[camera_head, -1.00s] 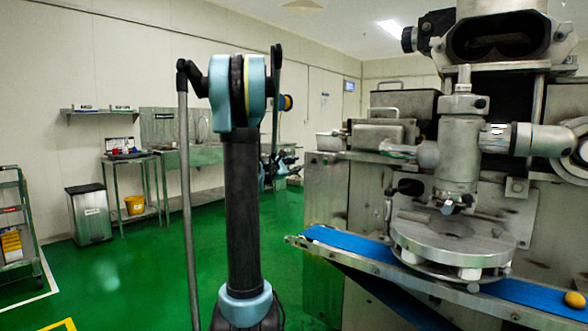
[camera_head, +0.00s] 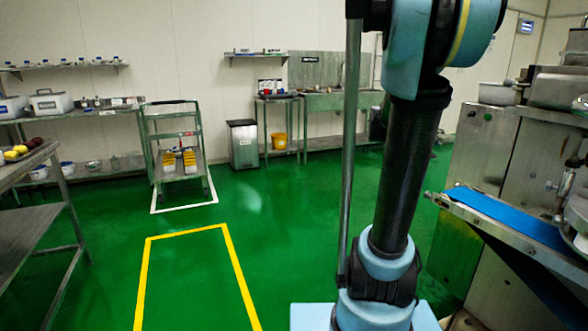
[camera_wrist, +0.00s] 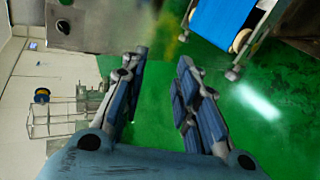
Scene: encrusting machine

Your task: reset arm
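My gripper (camera_wrist: 162,75) shows in the wrist view with its two fingers spread apart. Nothing is between them but the green floor behind. My arm stands upright in the right half of the head view, with its upper joint cut off by the top edge. The gripper itself is not clear in the head view.
The encrusting machine (camera_head: 485,155) with its blue conveyor belt (camera_head: 510,218) is at the right. A cart (camera_head: 182,180) with yellow items, a bin (camera_head: 243,145) and a sink bench (camera_head: 335,102) stand at the back. A table (camera_head: 40,218) is at left. The green floor between is clear.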

